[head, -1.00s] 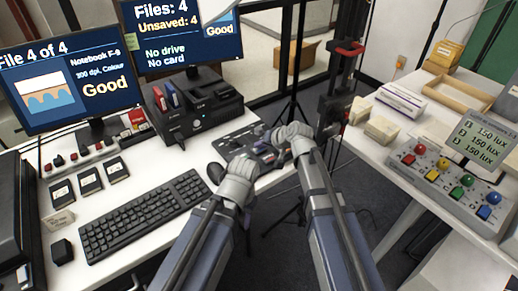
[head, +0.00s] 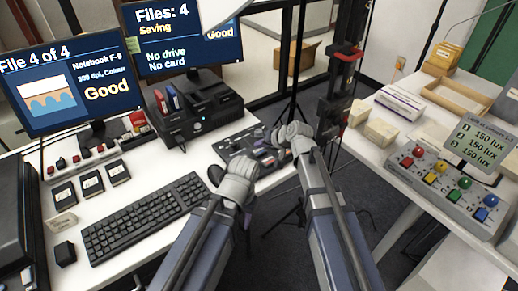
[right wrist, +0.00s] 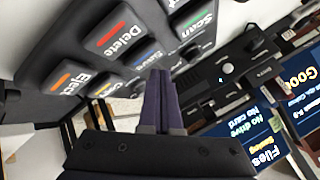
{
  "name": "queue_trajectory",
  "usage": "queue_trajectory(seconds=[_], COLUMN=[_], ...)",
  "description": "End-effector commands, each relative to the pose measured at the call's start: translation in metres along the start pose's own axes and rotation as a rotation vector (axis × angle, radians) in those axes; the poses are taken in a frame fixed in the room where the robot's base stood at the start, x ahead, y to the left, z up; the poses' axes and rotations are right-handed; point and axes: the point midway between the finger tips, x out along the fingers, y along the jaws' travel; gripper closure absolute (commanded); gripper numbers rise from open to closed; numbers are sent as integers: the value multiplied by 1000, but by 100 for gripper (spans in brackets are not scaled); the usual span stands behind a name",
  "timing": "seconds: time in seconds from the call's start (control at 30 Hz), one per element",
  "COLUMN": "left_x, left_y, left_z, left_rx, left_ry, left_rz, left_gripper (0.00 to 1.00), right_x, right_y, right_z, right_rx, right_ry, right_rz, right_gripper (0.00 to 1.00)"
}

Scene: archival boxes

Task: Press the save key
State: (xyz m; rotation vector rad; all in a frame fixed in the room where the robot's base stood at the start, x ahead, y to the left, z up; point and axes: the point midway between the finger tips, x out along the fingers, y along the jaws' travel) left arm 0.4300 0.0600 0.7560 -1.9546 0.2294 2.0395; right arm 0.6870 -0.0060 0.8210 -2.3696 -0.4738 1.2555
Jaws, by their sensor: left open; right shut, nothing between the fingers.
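The dark keypad (head: 238,143) lies at the right end of the white desk. In the right wrist view its keys appear upside down. The Save key (right wrist: 138,57), with a blue patch, sits between Delete (right wrist: 112,36) and Scan (right wrist: 197,28). My right gripper (right wrist: 157,73) is shut and empty, its fingertips over the Save key's near edge; I cannot tell whether they touch. In the head view my right gripper (head: 268,153) is over the keypad's right side. My left gripper (head: 247,208) is open and empty below the keypad, its fingers mostly hidden. The right monitor (head: 180,40) reads "Files: 4", "Saving", "No drive", "No card".
The left monitor (head: 68,82) reads "File 4 of 4" and "Good". A keyboard (head: 145,217) lies left of my left gripper. A black dock (head: 200,110) stands behind the keypad. A lamp control box (head: 452,190) with coloured knobs is on the right table.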

Motion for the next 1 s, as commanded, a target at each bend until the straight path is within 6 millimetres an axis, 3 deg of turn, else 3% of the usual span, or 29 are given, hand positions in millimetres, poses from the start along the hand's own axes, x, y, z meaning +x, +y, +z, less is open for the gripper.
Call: queue_trajectory(seconds=[0.33, 0.8, 1.0], left_x=[-3, -46, -50], left_y=[0, -4, -5], left_z=[0, 3, 3], left_rx=[0, 0, 0], left_ry=[0, 0, 0], left_rz=[0, 0, 0], left_gripper=[50, 50, 50], right_x=[-2, -32, -35], right_y=[-2, -24, -26], right_z=[-2, -24, -26], right_rx=[0, 0, 0], right_ry=[1, 1, 1], right_rz=[0, 0, 0], right_gripper=[100, 100, 100])
